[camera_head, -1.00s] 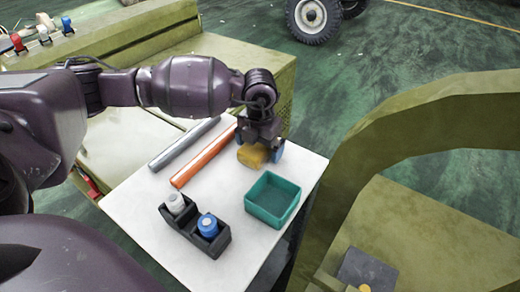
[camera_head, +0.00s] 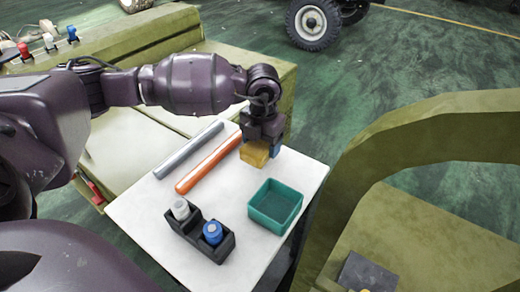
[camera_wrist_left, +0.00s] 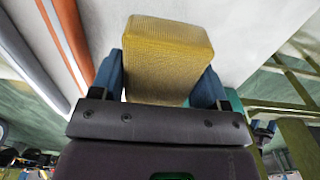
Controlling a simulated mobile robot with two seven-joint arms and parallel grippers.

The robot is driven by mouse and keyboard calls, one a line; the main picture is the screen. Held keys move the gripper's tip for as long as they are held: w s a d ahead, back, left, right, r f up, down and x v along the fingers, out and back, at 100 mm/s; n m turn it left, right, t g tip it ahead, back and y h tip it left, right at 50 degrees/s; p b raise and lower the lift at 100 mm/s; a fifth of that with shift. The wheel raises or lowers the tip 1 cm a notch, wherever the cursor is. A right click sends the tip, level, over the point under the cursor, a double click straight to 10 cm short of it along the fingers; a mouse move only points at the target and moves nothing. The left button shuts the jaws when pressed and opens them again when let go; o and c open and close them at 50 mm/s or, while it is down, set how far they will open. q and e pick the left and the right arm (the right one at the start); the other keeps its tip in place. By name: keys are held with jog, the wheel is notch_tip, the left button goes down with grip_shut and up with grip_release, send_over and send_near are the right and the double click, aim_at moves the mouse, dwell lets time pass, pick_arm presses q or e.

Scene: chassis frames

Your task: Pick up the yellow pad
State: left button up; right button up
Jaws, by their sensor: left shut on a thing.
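The yellow pad (camera_head: 255,153) is a block with a textured face. It is held between the blue fingers of my left gripper (camera_head: 267,147), near the far right part of the white table (camera_head: 150,215). In the left wrist view the yellow pad (camera_wrist_left: 165,55) fills the space between the two blue fingers of the left gripper (camera_wrist_left: 165,85), which is shut on it. The pad appears to be over the table; I cannot tell its exact height. My right gripper is not in view.
A teal open bin (camera_head: 275,205) stands just in front of the pad. A black holder (camera_head: 187,232) with a grey-topped and a blue-topped bottle is at the front. An orange tube (camera_head: 208,163) and a grey tube (camera_head: 188,151) lie to the left. Olive vehicle panels surround the table.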

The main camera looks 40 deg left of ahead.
pick_arm(q)
notch_tip(320, 180, up, 17)
jog(key=p, duration=0.3)
jog(key=shift+p, duration=0.4)
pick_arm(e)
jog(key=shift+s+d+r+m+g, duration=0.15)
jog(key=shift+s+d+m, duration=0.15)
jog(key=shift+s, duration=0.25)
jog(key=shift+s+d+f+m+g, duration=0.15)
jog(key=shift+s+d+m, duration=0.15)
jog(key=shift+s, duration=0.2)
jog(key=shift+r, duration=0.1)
